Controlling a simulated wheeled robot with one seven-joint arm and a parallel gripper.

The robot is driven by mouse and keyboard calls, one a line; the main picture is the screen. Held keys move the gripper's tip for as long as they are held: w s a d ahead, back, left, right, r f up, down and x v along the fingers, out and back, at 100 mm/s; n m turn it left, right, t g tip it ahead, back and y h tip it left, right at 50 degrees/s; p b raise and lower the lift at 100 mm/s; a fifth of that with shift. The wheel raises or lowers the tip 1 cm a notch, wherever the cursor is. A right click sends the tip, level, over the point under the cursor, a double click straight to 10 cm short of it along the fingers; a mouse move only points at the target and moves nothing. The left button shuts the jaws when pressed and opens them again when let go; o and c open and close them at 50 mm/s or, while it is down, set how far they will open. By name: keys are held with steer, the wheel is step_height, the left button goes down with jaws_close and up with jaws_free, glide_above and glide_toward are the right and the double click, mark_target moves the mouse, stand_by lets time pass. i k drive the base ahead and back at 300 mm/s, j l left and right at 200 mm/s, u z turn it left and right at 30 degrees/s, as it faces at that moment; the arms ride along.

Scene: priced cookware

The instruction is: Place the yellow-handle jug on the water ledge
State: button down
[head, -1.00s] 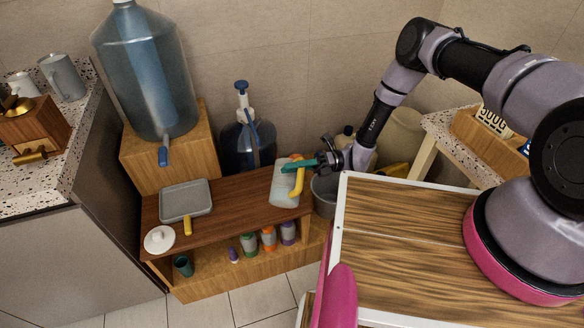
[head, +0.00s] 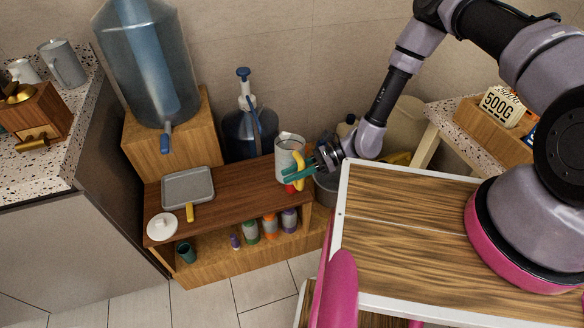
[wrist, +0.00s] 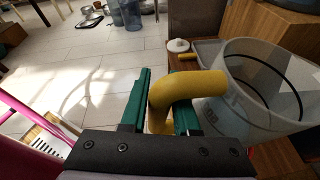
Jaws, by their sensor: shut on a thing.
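The jug (head: 285,164) is pale grey with a yellow handle (head: 299,170) and an open top. In the head view it appears roughly upright over the right end of the brown wooden ledge (head: 240,182); I cannot tell whether its base touches. My gripper (head: 292,175) reaches in from the right, shut on the handle. In the wrist view, the green fingers (wrist: 160,105) are on either side of the yellow handle (wrist: 180,92), and the jug body (wrist: 240,105) stands to the right.
A grey pan (head: 188,187) and a white lid (head: 162,226) occupy the ledge's left part; its middle is clear. A large water bottle (head: 150,70) stands on a wooden block behind left. A pump bottle (head: 250,135) stands behind. Several small bottles (head: 269,226) sit below.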

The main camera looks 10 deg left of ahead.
mark_target(260, 172)
steer(key=k, duration=0.95)
